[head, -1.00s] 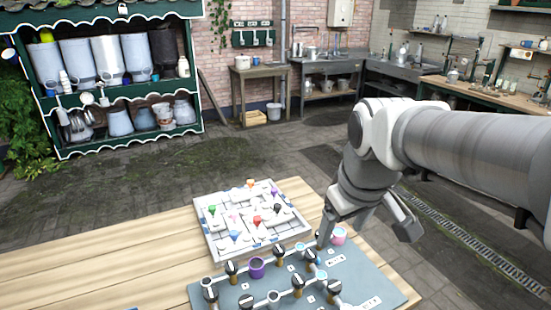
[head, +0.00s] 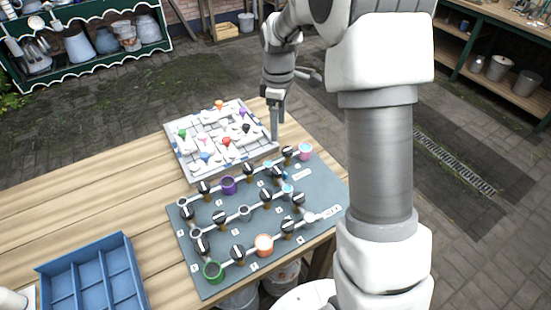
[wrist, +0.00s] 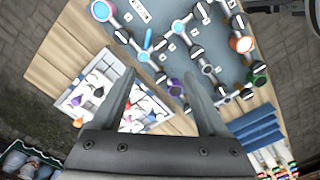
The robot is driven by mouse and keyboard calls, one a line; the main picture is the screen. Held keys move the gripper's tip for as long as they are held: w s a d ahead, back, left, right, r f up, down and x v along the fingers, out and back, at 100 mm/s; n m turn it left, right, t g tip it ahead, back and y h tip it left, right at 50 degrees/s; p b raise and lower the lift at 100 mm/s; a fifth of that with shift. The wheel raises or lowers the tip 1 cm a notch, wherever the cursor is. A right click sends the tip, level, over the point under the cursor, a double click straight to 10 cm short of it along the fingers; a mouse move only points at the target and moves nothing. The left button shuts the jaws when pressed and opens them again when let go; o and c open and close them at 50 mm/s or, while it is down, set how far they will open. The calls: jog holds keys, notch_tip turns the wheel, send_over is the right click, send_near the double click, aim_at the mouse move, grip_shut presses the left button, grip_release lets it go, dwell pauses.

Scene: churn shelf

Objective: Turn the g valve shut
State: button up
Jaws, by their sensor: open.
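A grey-blue board (head: 225,287) lies on the wooden table, with white pipe runs, several black-handled valves and coloured rings. It also shows at the top of the wrist view (wrist: 160,22). The small letter labels on the board are too small to read, so I cannot tell which valve is g. Valve handles include one near the back right (head: 288,152) and one at the front left (head: 203,245). My gripper (head: 297,110) is open and empty, by the board's far right end. In the wrist view its fingers (wrist: 162,80) straddle nothing.
A white tray (head: 187,170) with coloured pegs sits behind the board, close to my gripper. A blue divided bin (head: 92,275) stands at the front left of the table. Bare wood (head: 90,200) lies to the left.

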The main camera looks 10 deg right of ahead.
aim_at(278, 170)
notch_tip(278, 170, down, 17)
jog(key=shift+f+p, duration=0.1)
jog(key=shift+p, duration=0.5)
grip_shut()
